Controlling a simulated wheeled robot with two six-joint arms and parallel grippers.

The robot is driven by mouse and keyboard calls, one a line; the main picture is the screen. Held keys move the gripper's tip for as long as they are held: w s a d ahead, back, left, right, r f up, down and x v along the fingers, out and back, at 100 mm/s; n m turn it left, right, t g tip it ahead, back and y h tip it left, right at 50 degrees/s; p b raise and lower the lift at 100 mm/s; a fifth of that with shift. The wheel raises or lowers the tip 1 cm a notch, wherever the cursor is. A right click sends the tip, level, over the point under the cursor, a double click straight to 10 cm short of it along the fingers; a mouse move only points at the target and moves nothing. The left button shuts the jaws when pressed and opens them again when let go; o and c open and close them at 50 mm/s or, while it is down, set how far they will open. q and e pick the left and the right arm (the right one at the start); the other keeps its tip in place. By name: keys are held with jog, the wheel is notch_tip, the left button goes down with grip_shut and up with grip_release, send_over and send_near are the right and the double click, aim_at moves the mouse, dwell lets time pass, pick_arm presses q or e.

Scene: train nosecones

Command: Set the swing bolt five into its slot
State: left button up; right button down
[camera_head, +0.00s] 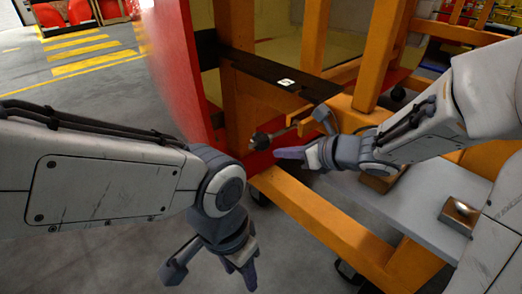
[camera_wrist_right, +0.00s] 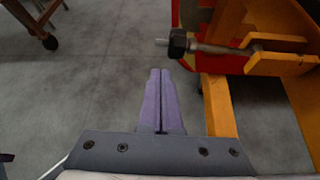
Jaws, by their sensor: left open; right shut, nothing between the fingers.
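The swing bolt (camera_wrist_right: 212,47) has a dark nut at its free end and a grey shaft. In the right wrist view its shaft lies level and runs into a forked orange bracket (camera_wrist_right: 278,64); how deep it sits in the slot I cannot tell. In the head view the bolt's dark nut (camera_head: 262,141) shows left of the bracket, beside the red panel. I cannot read which number this bolt has. My right gripper (camera_head: 277,153) is shut and empty, just below the nut; its purple fingers also show in the right wrist view (camera_wrist_right: 160,72). My left gripper (camera_head: 212,278) is open and empty, low over the floor.
An orange frame (camera_head: 325,220) with a grey shelf (camera_head: 395,213) stands on the right, and a metal block (camera_head: 459,213) sits on that shelf. A large red panel (camera_head: 176,75) stands behind my grippers. A black bar (camera_head: 260,68) crosses above the bolt. The grey floor at left is open.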

jog(key=b+x, duration=0.1)
jog(key=x, duration=0.8)
jog(key=shift+w+a+f, duration=0.2)
jog(key=shift+a+f, duration=0.05)
jog(key=shift+f, duration=0.05)
jog(key=shift+r, duration=0.1)
